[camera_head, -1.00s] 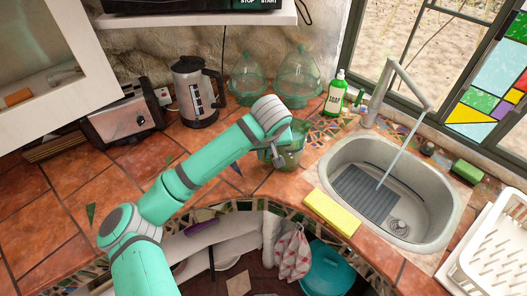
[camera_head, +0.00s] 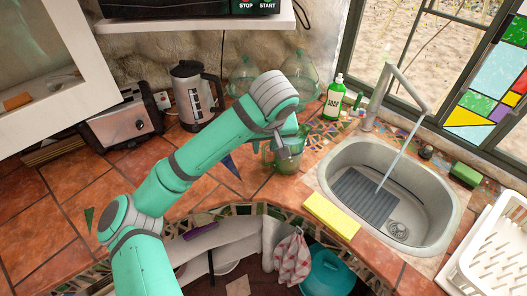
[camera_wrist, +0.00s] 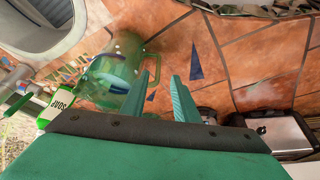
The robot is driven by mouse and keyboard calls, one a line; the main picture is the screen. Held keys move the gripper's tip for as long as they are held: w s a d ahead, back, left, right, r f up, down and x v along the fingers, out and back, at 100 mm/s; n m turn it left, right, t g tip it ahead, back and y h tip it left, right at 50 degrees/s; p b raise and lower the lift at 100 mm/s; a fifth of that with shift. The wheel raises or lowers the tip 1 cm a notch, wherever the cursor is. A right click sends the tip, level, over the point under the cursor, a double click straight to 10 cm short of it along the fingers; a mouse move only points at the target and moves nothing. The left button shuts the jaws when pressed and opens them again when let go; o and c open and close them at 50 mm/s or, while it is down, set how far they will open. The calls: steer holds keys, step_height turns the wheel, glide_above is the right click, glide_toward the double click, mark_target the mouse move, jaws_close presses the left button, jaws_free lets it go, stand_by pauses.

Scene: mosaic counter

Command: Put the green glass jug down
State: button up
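The green glass jug (camera_head: 284,163) stands upright on the tiled counter, left of the sink. My arm partly covers it in the head view. In the wrist view the jug (camera_wrist: 112,72) is to the left, with its handle toward my fingers. My gripper (camera_wrist: 160,76) is open, its two fingers apart with nothing clamped between them. The fingertips are close to the handle; I cannot tell whether they touch it.
The sink (camera_head: 430,225) with running water is at the right, a yellow sponge (camera_head: 332,215) on its near edge. A soap bottle (camera_head: 335,97), two glass jars (camera_head: 300,72), a kettle (camera_head: 194,98) and a toaster (camera_head: 122,125) stand behind.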

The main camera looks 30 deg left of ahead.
steer(key=shift+v, duration=1.4)
steer(key=shift+w, duration=0.1)
